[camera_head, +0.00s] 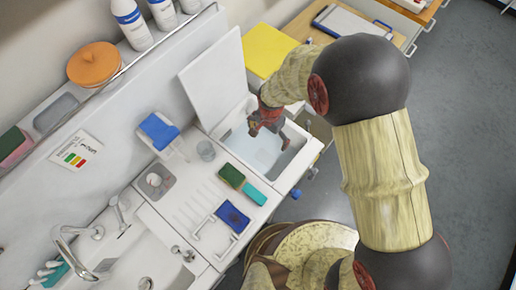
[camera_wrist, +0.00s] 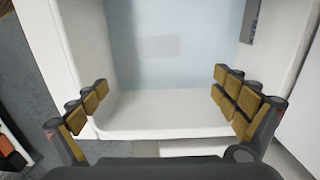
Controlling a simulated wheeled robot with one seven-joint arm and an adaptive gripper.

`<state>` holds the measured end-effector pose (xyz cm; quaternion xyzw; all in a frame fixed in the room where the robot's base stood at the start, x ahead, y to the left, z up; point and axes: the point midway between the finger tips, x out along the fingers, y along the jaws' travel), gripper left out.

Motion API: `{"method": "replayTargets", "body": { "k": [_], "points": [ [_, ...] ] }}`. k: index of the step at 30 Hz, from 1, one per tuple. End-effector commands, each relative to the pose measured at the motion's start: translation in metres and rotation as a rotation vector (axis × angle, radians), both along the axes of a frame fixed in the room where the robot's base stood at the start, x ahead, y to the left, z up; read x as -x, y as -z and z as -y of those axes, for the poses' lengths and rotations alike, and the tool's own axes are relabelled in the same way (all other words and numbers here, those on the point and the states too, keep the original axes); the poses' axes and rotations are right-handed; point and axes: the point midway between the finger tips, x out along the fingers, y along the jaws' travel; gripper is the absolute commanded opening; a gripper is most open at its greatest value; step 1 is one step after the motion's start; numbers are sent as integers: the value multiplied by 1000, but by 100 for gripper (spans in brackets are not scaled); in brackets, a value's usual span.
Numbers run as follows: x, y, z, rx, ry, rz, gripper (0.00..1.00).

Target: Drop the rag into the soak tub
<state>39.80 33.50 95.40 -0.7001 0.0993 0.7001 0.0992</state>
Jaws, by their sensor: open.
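The soak tub (camera_head: 301,155) is a white, open-topped basin with pale blue liquid inside, and its white lid (camera_head: 214,80) stands raised behind it. My gripper (camera_head: 268,128) is over the tub opening, pointing down. In the wrist view my gripper (camera_wrist: 162,98) has its fingers wide apart, with nothing between them. Beyond them the tub's inside (camera_wrist: 160,110) shows, with a faint greyish rectangle in the liquid that I cannot identify. A blue cloth (camera_head: 233,216) lies on a small wire rack on the counter at left, apart from my gripper; I cannot tell whether it is the rag.
A green and teal sponge or brush (camera_head: 242,184) lies beside the tub. A clear cup (camera_head: 206,150) and a blue-topped item (camera_head: 159,130) stand on the counter. The sink tap (camera_head: 75,250) is at lower left. A yellow item (camera_head: 268,48) lies behind the tub. Floor at right is clear.

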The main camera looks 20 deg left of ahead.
Motion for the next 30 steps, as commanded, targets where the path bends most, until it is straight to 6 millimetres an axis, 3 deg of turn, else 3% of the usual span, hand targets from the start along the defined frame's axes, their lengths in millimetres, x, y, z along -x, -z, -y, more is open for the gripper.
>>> {"method": "replayTargets", "body": {
  "k": [11,14,24,30],
  "points": [
    [0,-5,0,-1,0,1,100],
    [-1,-16,-1,-2,0,3,100],
    [-1,-83,-1,-2,0,2,100],
    [0,-110,0,-1,0,0,100]
  ]
}}
